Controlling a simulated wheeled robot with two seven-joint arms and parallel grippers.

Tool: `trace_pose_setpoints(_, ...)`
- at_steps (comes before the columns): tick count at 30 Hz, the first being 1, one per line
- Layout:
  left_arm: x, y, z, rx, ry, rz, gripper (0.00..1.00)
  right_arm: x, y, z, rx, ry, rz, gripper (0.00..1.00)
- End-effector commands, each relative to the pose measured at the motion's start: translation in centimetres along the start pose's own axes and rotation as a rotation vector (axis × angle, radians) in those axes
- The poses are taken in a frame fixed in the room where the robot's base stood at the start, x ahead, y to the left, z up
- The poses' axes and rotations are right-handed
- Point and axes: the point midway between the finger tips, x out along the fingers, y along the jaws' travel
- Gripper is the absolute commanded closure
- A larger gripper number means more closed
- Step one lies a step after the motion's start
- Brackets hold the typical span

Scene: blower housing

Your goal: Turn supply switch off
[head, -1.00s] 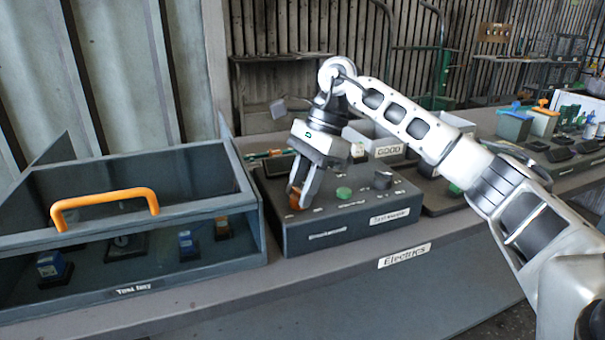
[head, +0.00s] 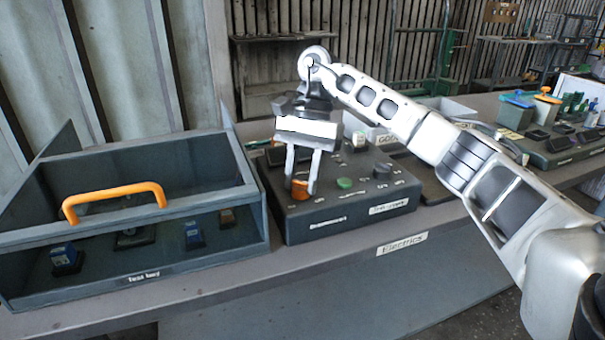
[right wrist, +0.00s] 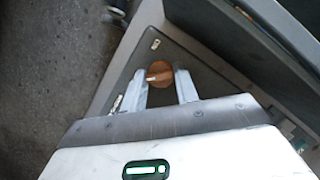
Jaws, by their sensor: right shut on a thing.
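The supply switch appears to be the orange knob (head: 300,189) at the left front of the dark control box (head: 345,222). My right gripper (head: 301,191) comes down on it from above and is shut on it, one finger on each side. In the right wrist view the orange knob (right wrist: 159,74) shows between the two fingertips (right wrist: 162,78), with a pale mark on its top. The switch's lettering is too blurred to read. My left gripper is in neither view.
A green button (head: 344,183) and a dark knob (head: 382,171) sit right of the orange knob. A test bay with an orange handle (head: 113,198) stands close on the left. The grey bench edge (head: 330,257) in front is clear.

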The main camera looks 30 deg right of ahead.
Motion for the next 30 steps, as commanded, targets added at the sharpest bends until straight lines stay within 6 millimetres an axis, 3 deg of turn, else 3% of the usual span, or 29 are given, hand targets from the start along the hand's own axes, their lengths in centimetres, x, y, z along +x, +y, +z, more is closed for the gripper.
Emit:
trace_pose_setpoints(13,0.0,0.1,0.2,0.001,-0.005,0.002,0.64,0.1,0.0,0.0,-0.009,0.002,0.005,0.93)
trace_pose_setpoints(14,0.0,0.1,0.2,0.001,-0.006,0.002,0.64,0.1,0.0,0.0,-0.009,0.002,0.005,0.68)
trace_pose_setpoints(16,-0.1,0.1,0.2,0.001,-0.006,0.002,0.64,0.1,0.0,0.0,-0.009,0.002,0.005,0.49)
trace_pose_setpoints(25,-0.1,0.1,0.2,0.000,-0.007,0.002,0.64,-0.1,0.0,0.0,-0.008,0.001,0.004,0.49)
trace_pose_setpoints(30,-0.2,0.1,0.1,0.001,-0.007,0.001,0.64,-1.8,-0.1,0.0,-0.009,0.002,0.002,0.49)
